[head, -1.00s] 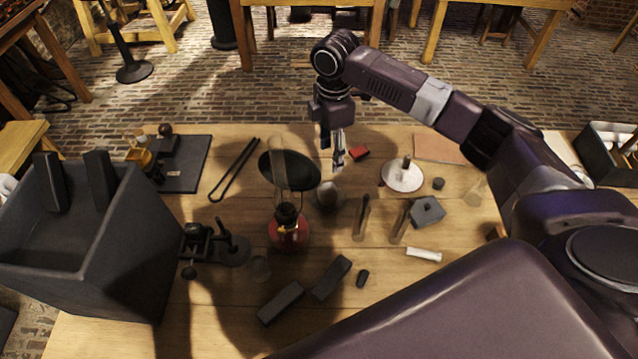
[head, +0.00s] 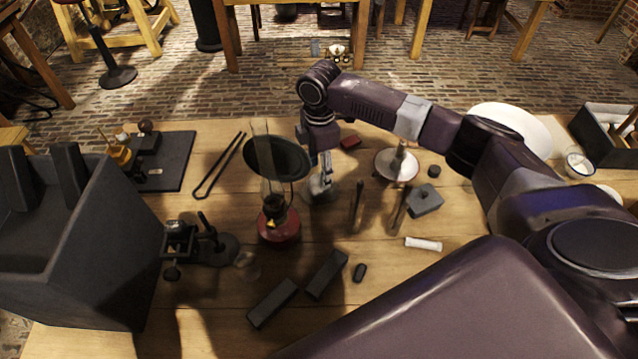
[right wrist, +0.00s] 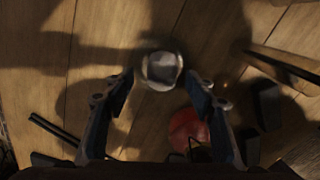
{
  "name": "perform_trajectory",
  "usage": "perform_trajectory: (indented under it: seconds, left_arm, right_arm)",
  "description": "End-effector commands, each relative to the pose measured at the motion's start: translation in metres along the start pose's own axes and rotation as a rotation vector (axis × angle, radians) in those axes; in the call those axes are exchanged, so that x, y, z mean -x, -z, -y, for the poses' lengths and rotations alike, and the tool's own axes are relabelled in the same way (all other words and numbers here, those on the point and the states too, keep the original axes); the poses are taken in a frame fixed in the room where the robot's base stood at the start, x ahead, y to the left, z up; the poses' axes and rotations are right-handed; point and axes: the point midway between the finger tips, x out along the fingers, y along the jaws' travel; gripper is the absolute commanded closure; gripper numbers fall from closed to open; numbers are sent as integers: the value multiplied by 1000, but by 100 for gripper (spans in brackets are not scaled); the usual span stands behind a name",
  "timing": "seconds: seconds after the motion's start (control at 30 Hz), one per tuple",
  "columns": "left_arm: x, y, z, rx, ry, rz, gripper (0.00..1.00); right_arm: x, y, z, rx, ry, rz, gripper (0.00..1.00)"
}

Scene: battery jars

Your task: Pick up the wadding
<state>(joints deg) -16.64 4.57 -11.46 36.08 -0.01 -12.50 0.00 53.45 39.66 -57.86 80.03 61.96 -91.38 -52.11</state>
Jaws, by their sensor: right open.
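A pale, rounded lump that looks like the wadding (head: 318,191) sits in a small round holder on the wooden table, behind and right of the red-based lamp. It also shows in the right wrist view as a pale grey lump in a round rim (right wrist: 161,70). My right gripper (head: 325,178) points down right at it and partly hides it in the head view. In the right wrist view my right gripper (right wrist: 160,80) is open, with one finger on each side of the lump; I cannot tell whether they touch it. My left gripper is not in view.
The lamp with red base (head: 279,228) and dark round reflector (head: 290,160) stands close left of the gripper. Two upright tubes (head: 357,208) stand to the right, with a grey block (head: 425,200) beyond. A white roll (head: 423,244) lies in front. A dark box (head: 110,240) fills the left.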

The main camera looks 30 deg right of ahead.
Motion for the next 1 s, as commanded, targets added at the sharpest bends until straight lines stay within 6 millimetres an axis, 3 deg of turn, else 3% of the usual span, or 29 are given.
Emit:
perform_trajectory:
  seconds: [0.2,0.5,0.8,1.0]
  left_arm:
    - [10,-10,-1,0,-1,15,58]
    - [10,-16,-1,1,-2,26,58]
    - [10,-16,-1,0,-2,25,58]
    - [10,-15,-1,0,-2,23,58]
  right_arm:
    - [-30,2,4,0,3,1,49]
    - [-36,2,4,1,0,1,49]
    - [-35,2,4,1,0,1,82]
    - [-35,2,3,0,0,1,83]
